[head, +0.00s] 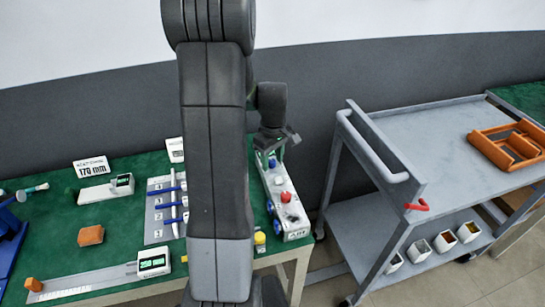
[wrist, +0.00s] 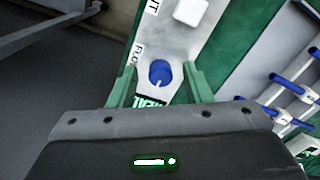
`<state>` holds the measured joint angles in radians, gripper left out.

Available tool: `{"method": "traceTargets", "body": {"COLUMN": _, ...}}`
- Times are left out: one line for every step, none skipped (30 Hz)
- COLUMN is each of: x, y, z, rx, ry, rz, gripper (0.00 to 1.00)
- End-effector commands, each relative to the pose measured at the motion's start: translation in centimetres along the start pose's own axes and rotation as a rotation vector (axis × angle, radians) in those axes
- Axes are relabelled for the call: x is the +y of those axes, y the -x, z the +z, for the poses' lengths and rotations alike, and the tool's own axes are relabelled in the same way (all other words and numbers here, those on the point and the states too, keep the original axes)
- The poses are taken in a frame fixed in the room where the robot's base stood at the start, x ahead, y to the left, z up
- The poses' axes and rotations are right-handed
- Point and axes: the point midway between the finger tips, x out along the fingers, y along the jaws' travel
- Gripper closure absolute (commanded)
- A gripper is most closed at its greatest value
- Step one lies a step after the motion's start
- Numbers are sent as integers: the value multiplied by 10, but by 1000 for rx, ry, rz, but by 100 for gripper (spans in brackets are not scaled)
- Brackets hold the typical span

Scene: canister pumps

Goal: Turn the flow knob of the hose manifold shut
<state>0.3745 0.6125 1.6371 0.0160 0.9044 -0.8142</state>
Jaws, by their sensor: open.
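The hose manifold is a long white panel (head: 295,218) at the right end of the green table in the head view; part of it also shows in the wrist view (wrist: 178,45). A blue knob (wrist: 160,73) sits on it beside a partly hidden label reading "FLO"; it shows small in the head view (head: 272,163). My gripper (wrist: 159,70) is open, with one green finger on each side of the blue knob. I cannot tell whether the fingers touch it or how deep they reach. My arm hides part of the table in the head view.
A red knob (head: 286,197) stands nearer on the manifold. Blue-handled tools lie on a grey board (head: 155,212) to the left. A grey cart (head: 420,130) stands right of the table, with a red lever (head: 417,205) at its side.

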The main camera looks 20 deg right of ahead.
Motion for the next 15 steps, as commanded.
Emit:
{"method": "traceTargets", "body": {"x": 0, "y": 1, "z": 0, "rx": 0, "ry": 0, "rz": 0, "gripper": 55}}
{"method": "traceTargets", "body": {"x": 0, "y": 2, "z": 0, "rx": 0, "ry": 0, "rz": 0, "gripper": 55}}
{"method": "traceTargets", "body": {"x": 0, "y": 5, "z": 0, "rx": 1, "ry": 0, "rz": 1, "gripper": 55}}
{"method": "traceTargets", "body": {"x": 0, "y": 8, "z": 0, "rx": 1, "ry": 0, "rz": 1, "gripper": 55}}
{"method": "traceTargets", "body": {"x": 0, "y": 11, "z": 0, "rx": 1, "ry": 0, "rz": 1, "gripper": 55}}
{"method": "traceTargets", "body": {"x": 0, "y": 17, "z": 0, "rx": 2, "ry": 0, "rz": 2, "gripper": 55}}
{"method": "traceTargets", "body": {"x": 0, "y": 23, "z": 0, "rx": 2, "ry": 0, "rz": 2, "gripper": 55}}
{"method": "traceTargets", "body": {"x": 0, "y": 29, "z": 0, "rx": 3, "ry": 0, "rz": 3, "gripper": 55}}
{"method": "traceTargets", "body": {"x": 1, "y": 38, "z": -1, "rx": 3, "ry": 0, "rz": 3, "gripper": 55}}
{"method": "traceTargets", "body": {"x": 1, "y": 45, "z": -1, "rx": 4, "ry": 0, "rz": 5, "gripper": 55}}
{"method": "traceTargets", "body": {"x": 1, "y": 52, "z": 0, "rx": 4, "ry": 0, "rz": 4, "gripper": 55}}
{"method": "traceTargets", "body": {"x": 0, "y": 62, "z": 0, "rx": 4, "ry": 0, "rz": 4, "gripper": 55}}
{"method": "traceTargets", "body": {"x": 1, "y": 69, "z": -1, "rx": 5, "ry": 0, "rz": 5, "gripper": 55}}
{"method": "traceTargets", "body": {"x": 1, "y": 76, "z": -1, "rx": 4, "ry": 0, "rz": 4, "gripper": 55}}
{"method": "traceTargets", "body": {"x": 0, "y": 85, "z": 0, "rx": 4, "ry": 0, "rz": 4, "gripper": 55}}
